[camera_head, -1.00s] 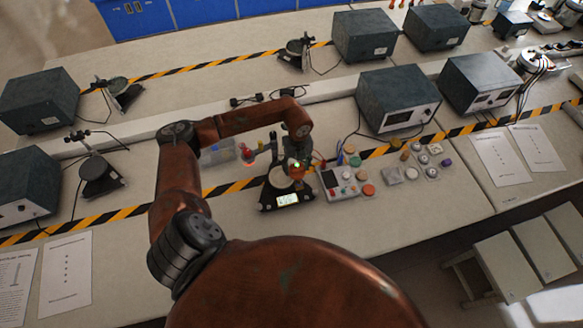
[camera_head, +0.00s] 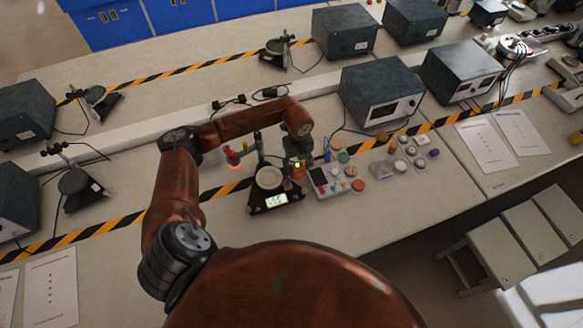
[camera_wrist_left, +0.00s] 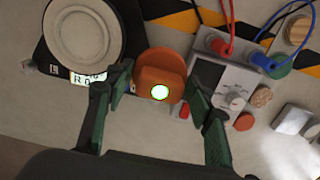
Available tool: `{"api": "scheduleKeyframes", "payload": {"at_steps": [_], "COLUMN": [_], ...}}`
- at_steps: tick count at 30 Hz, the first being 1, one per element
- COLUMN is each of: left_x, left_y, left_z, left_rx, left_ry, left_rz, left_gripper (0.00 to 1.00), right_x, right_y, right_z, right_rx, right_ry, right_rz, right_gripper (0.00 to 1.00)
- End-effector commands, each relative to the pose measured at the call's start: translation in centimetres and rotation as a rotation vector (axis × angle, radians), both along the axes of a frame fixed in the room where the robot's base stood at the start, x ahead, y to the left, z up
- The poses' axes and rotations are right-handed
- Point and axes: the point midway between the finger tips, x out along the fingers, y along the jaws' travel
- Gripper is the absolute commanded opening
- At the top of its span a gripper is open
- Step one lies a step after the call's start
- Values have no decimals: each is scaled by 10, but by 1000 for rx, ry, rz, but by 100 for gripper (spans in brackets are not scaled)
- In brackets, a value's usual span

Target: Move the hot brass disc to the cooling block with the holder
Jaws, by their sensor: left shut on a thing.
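My left gripper (camera_wrist_left: 160,90) has its green fingers closed on either side of an orange holder-like piece (camera_wrist_left: 158,68) with a bright round light on its face. In the head view this gripper (camera_head: 297,170) is just right of the scale, over the bench. A red-topped item (camera_head: 233,157) with a red glow at its foot stands left of the scale; whether this is the hot brass disc I cannot tell. A silvery block (camera_wrist_left: 294,120) lies to the right in the wrist view, possibly the cooling block. My right gripper is out of view.
A dark scale (camera_head: 272,199) with a round pale pan and lit display stands left of the gripper. A grey control box (camera_wrist_left: 222,82) with red and blue leads is close on the right. Several small discs lie beyond it. Bare bench is in front.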

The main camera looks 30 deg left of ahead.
Motion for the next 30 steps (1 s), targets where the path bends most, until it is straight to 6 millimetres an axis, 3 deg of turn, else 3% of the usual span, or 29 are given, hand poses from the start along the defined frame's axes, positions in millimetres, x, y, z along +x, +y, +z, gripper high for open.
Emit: {"api": "scheduleKeyframes", "payload": {"at_steps": [16, 30], "left_x": [9, 34], "left_y": [-10, -39], "left_z": [-3, -4], "left_rx": [-1, -1], "left_ry": [-2, -2], "left_rz": [-1, -2], "left_gripper": [25, 25], "right_x": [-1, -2], "right_y": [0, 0], "right_z": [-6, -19], "right_rx": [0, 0], "right_ry": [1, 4], "right_rz": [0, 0], "right_gripper": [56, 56]}}
